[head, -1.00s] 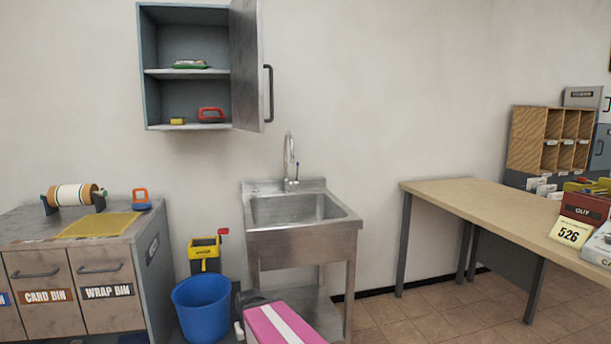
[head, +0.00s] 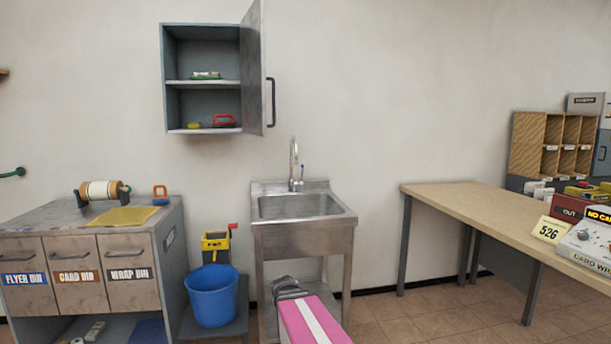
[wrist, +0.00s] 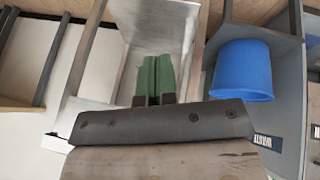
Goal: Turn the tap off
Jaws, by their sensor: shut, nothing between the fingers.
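The tap (head: 294,165) is a thin curved metal spout at the back of a steel sink (head: 272,243). A small bluish lever (head: 302,171) stands up at its right side. I cannot make out whether water runs. My gripper (head: 284,284) is low in front of the sink, well below the tap and apart from it. In the wrist view its green fingers (wrist: 155,78) are together with nothing between them. A pale metal surface, part of the sink stand, shows behind them. The tap cannot be made out in the wrist view.
A blue bucket (head: 212,296) and a yellow box (head: 215,241) stand left of the sink. Left of those is a bin cabinet (head: 172,255). A wall cupboard (head: 174,90) hangs above with its door (head: 253,75) open. A wooden table (head: 440,197) stands right.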

